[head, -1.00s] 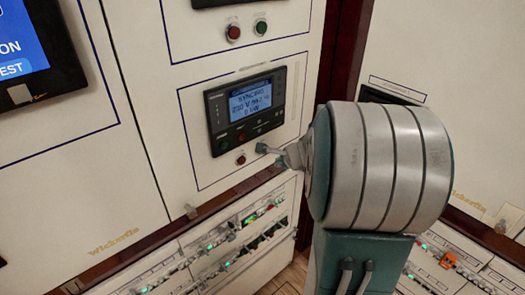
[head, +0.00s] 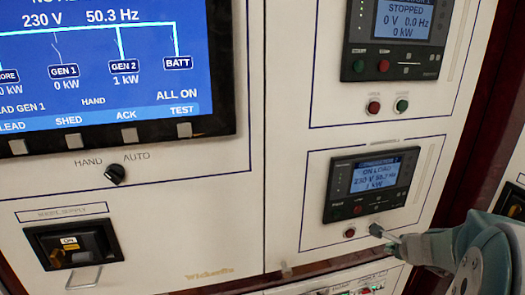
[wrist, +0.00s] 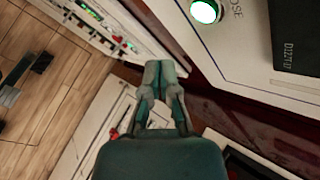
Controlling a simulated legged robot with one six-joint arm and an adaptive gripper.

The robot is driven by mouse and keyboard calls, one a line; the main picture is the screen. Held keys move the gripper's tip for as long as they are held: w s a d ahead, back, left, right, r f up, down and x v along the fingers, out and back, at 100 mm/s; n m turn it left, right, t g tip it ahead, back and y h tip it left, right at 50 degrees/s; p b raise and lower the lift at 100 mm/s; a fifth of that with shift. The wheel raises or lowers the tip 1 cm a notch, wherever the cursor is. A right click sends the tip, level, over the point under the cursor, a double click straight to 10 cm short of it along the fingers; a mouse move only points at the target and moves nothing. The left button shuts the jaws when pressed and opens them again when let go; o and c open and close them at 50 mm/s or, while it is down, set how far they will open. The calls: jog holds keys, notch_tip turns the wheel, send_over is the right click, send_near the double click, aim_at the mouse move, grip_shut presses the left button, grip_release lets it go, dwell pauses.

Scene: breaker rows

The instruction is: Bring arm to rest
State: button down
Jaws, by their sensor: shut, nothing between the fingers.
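My gripper (head: 378,231) is shut and empty at the lower right of the head view. Its tip shows just below the lower controller (head: 374,183), to the right of a small red button (head: 349,233). The controller screen reads ON LOAD, 230 V, 50.3 Hz, 1 kW. In the wrist view the closed fingers (wrist: 160,72) are together in the middle. A lit green button (wrist: 205,11), labelled as CLOSE, lies up and right of the fingertips, apart from them in that picture. My arm runs off to the right in the head view.
A large blue screen (head: 105,60) fills the upper left, with a HAND/AUTO knob (head: 115,174) below. A breaker handle (head: 75,245) is at lower left. An upper controller (head: 402,38) reads STOPPED. Breaker rows (wrist: 95,22) and wooden floor (wrist: 50,65) show in the wrist view.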

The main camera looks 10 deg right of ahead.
jog(key=s+a+r+n+y, duration=0.1)
jog(key=a+r+n, duration=0.1)
jog(key=a+n, duration=0.3)
jog(key=a+r+n+y, duration=0.1)
jog(key=a+r+n, duration=0.2)
jog(key=a, duration=0.4)
jog(key=s+a+r+n+g+y, duration=0.1)
jog(key=s+a+n, duration=0.3)
jog(key=a+n, duration=0.15)
jog(key=s+a+r+n+g, duration=0.2)
jog(key=s+a+n, duration=0.2)
jog(key=a, duration=0.3)
jog(key=s+a+n+h, duration=0.2)
jog(key=s+n, duration=0.5)
jog(key=s, duration=0.1)
jog(key=shift+s, duration=0.4)
jog(key=shift+r, duration=0.1)
